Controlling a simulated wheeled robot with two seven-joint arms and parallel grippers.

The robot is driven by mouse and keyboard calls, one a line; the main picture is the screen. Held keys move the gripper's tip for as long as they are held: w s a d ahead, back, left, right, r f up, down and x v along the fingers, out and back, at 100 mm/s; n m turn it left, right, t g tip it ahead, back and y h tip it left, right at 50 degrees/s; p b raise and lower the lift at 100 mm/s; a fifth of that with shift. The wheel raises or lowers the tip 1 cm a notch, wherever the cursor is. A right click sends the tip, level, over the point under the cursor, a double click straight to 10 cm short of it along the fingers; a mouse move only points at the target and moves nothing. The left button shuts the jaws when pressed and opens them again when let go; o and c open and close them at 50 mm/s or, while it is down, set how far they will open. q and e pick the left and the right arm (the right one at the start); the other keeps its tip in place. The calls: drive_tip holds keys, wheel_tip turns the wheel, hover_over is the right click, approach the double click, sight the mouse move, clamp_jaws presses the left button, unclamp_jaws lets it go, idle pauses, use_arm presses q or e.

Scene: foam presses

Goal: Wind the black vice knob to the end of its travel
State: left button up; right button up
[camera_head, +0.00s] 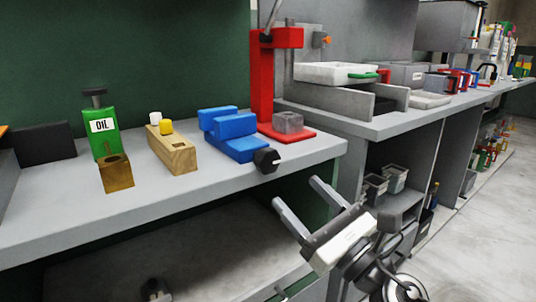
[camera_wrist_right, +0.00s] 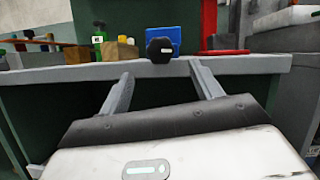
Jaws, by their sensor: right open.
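The black vice knob (camera_head: 267,160) sticks out at the front of the blue vice (camera_head: 236,147), close to the front edge of the grey bench. In the right wrist view the knob (camera_wrist_right: 160,50) is above and between my fingertips, and the blue vice (camera_wrist_right: 165,34) shows behind it. My right gripper (camera_head: 296,196) is open and empty, in front of the bench edge and lower right of the knob, apart from it. In the right wrist view my right gripper (camera_wrist_right: 160,68) has its two fingers spread wide. My left gripper is not in view.
A red press (camera_head: 264,80) with a grey block on its base stands right behind the vice. A wooden block (camera_head: 172,150), a green oil can (camera_head: 101,133) and a small wooden block (camera_head: 116,174) stand to the left. The bench front edge (camera_head: 190,202) lies below the knob.

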sight(272, 165)
drive_tip(key=x, duration=1)
drive_tip(key=shift+w+a+p, duration=0.1)
drive_tip(key=shift+w+p, duration=0.1)
drive_tip(key=shift+p, duration=0.2)
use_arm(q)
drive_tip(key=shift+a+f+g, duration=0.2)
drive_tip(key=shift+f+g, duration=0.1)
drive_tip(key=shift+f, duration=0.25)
